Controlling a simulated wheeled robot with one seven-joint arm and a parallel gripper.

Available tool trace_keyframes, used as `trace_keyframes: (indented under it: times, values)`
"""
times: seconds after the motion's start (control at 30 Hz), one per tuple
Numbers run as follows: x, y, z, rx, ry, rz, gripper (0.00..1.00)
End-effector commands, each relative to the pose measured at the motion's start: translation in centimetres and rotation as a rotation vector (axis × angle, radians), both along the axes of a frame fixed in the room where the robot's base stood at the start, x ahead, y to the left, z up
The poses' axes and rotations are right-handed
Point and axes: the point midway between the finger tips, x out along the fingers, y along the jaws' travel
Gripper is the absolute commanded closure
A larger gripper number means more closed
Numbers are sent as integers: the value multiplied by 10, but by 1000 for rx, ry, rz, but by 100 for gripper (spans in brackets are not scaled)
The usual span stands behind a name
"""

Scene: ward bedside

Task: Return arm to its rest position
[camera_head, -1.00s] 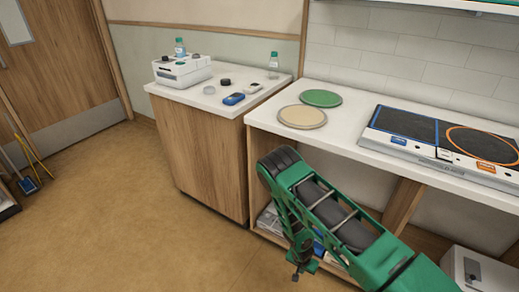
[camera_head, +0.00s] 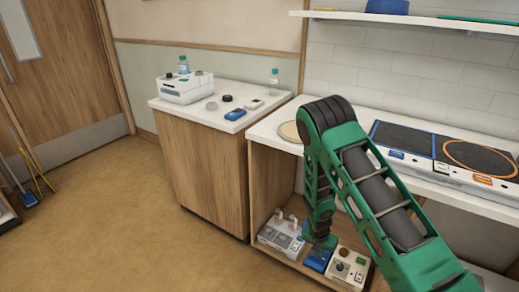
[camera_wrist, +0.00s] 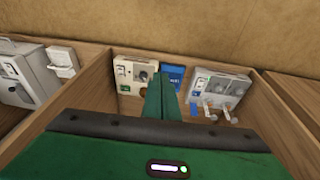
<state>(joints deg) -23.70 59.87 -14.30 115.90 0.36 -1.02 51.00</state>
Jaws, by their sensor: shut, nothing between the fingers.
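My green arm is bent high in front of the counter in the head view, its forearm hanging down. My gripper (camera_head: 319,242) points down in front of the open lower shelf. In the wrist view, my gripper (camera_wrist: 161,95) has its two green fingers shut together with nothing between them. Beyond the fingertips are a white device (camera_wrist: 136,75), a blue item (camera_wrist: 173,75) and a grey-white device with levers (camera_wrist: 220,87). I cannot tell whether the fingers touch any of them.
The lower shelf (camera_head: 300,276) has wooden side walls. A cabinet (camera_head: 212,175) with small bottles and devices stands to the left.

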Motion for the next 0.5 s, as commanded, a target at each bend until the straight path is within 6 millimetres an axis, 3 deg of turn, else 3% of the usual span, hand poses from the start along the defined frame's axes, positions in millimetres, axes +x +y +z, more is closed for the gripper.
trace_keyframes:
  times: [0.03,0.27,0.5]
  values:
    - [4,-9,24,1,-1,-9,100]
    - [-1,-47,112,-4,30,-21,100]
    - [-26,-88,197,3,62,-30,100]
